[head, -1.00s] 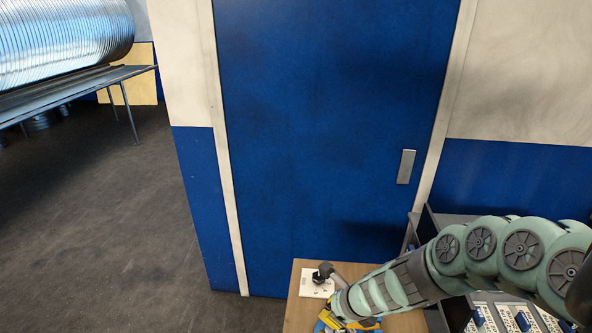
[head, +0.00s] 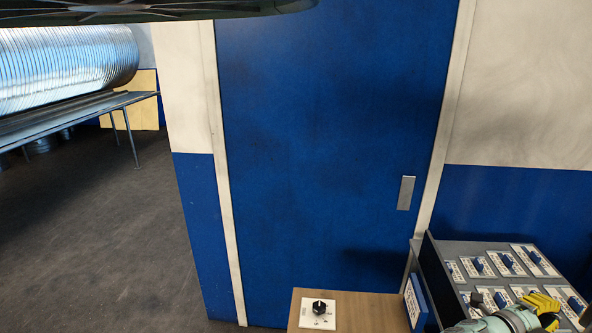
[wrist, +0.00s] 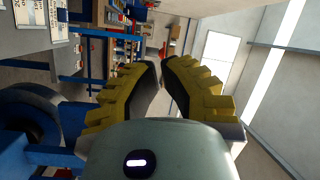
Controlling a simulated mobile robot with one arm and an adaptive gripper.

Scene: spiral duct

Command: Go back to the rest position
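My gripper (head: 541,303) shows at the lower right of the head view, in front of the grey switch panel, with yellow fingers and a pale green body. In the wrist view, my gripper (wrist: 162,66) has its two yellow fingers converging, with the tips nearly together. Nothing shows held between them.
A wooden table (head: 365,306) bears a white plate with a black knob (head: 319,308). The grey panel (head: 470,250) with several blue switches stands beside it. A blue door (head: 330,130) is behind. Open floor (head: 100,230) lies left.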

